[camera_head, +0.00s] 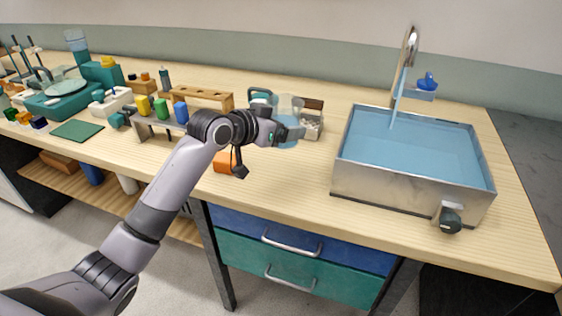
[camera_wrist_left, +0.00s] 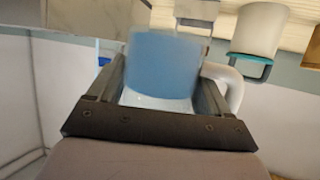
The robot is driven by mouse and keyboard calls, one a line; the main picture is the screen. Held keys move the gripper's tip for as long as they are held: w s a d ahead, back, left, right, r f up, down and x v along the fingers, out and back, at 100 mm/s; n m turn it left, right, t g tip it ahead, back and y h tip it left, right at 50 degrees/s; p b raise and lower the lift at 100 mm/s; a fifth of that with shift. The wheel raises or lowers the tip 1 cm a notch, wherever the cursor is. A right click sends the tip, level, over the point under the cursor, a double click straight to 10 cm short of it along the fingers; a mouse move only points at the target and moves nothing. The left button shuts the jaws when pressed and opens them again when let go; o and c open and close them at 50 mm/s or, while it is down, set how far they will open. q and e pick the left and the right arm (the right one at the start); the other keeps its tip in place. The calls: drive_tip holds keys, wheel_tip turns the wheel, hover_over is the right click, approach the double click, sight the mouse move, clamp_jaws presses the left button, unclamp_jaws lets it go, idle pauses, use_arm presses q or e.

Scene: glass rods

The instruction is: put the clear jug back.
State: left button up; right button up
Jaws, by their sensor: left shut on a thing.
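The clear jug (camera_head: 290,103) is see-through and stands roughly upright near the middle of the bench in the head view. My left gripper (camera_head: 291,133) is shut on it, with the arm reaching in from the left and covering part of it. In the left wrist view the jug (camera_wrist_left: 165,65) shows bluish between the two fingers, with a pale curved handle (camera_wrist_left: 235,88) on its right. Whether its base touches the bench cannot be told. My right gripper is not in view.
A steel sink (camera_head: 410,196) full of water stands to the right, under a tap (camera_head: 410,45). A teal-rimmed vessel (camera_head: 261,94) and a small crate (camera_head: 312,118) are close to the jug. An orange block (camera_head: 225,163) lies near the front edge. A wooden rack (camera_head: 204,94) stands behind left.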

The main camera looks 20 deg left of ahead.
use_arm(q)
wheel_tip(320, 180, down, 10)
drive_tip(key=shift+r, duration=0.25)
drive_tip(key=shift+f+b, duration=0.1)
drive_tip(key=shift+b, duration=0.2)
drive_tip(key=o, duration=1.1)
drive_tip(key=shift+f, duration=0.1)
drive_tip(key=shift+s+r, duration=0.1)
drive_tip(key=shift+r, duration=0.15)
drive_tip(key=v, duration=1.1)
drive_tip(key=shift+s+a+r+p, duration=0.1)
drive_tip(key=shift+s+a+p, duration=0.1)
drive_tip(key=shift+s+p, duration=0.15)
